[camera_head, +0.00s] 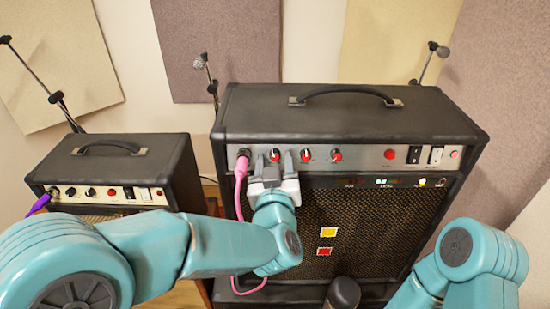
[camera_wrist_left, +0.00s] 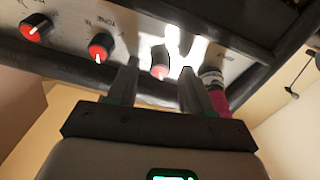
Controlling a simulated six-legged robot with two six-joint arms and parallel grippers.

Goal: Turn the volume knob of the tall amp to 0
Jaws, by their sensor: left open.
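The tall amp (camera_head: 350,120) stands in the middle, with a row of red-capped dark knobs on its silver panel. My left gripper (camera_head: 273,160) is open at the leftmost knob (camera_head: 275,155), beside the pink plug (camera_head: 242,162). In the left wrist view, this knob (camera_wrist_left: 160,66) shows between the two open fingers (camera_wrist_left: 157,80), with no clear contact. Glare hides its label and pointer reading. The knob beside it (camera_wrist_left: 101,46) is by the word TONE. My right arm shows at the right, but its gripper is out of view.
A smaller amp (camera_head: 110,165) with a purple plug (camera_head: 40,203) stands at the left. The pink cable (camera_head: 237,205) hangs close beside my left gripper. Microphone stands (camera_head: 207,75) rise behind the amps. A red button (camera_head: 390,154) and switches are farther right on the panel.

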